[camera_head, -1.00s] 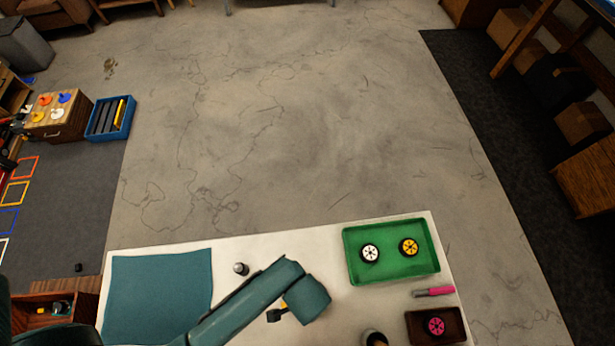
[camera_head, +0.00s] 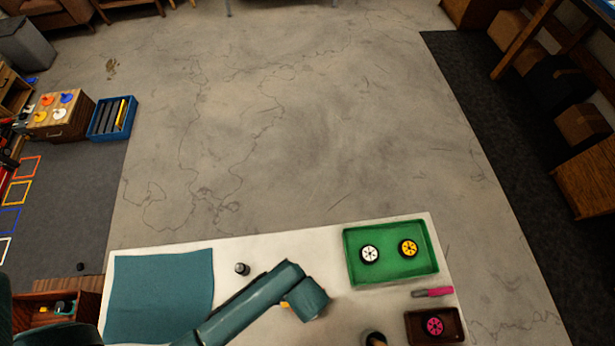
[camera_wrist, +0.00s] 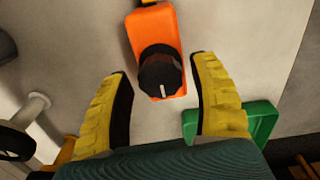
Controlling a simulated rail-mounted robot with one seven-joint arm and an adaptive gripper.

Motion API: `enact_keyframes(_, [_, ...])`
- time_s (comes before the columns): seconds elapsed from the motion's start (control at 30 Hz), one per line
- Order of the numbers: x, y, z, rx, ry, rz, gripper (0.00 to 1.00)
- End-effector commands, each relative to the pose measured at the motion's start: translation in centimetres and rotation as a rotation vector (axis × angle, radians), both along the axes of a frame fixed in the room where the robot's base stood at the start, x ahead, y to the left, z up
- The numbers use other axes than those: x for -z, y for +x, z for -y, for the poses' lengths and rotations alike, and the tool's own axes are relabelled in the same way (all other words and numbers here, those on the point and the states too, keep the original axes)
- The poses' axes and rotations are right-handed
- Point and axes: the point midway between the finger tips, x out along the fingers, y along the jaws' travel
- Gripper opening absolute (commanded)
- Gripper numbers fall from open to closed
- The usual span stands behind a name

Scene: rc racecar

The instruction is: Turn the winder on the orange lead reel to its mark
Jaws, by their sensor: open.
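The orange lead reel (camera_wrist: 152,28) lies on the pale tabletop in the upper middle of the wrist view. Its black winder (camera_wrist: 158,70) is a round knob at the reel's near end, with a white line on its face pointing toward the bottom of the picture. My gripper (camera_wrist: 161,66) is open, its two yellow fingers on either side of the winder with clear gaps. I cannot tell the height between the fingertips and the winder. In the head view my arm hides the reel, and only a small yellow bit shows beside the wrist.
On the white table (camera_head: 235,250) are a teal mat (camera_head: 160,295), a green tray (camera_head: 392,277) with two wheels, a dark tray (camera_head: 412,333) with a pink wheel, a pink-handled tool (camera_head: 434,292) and a small dark-and-silver cylinder (camera_head: 242,269). Table space behind my arm is clear.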

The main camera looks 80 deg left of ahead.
Motion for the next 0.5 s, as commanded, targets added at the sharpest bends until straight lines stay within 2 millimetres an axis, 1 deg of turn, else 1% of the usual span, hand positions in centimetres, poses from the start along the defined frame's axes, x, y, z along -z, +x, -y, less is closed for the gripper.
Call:
enact_keyframes(0.03, [-0.57,0.07,-0.04,0.070,0.001,0.001,0.61])
enact_keyframes(0.1, [-0.52,0.00,0.00,0.177,0.000,-0.001,0.61])
enact_keyframes(0.27, [-0.27,0.07,-0.04,0.312,0.001,0.001,0.61])
enact_keyframes(0.4, [-0.49,0.07,-0.05,0.513,0.001,0.001,0.61])
enact_keyframes(0.5, [-0.23,0.01,-0.01,0.614,-0.001,0.000,0.61])
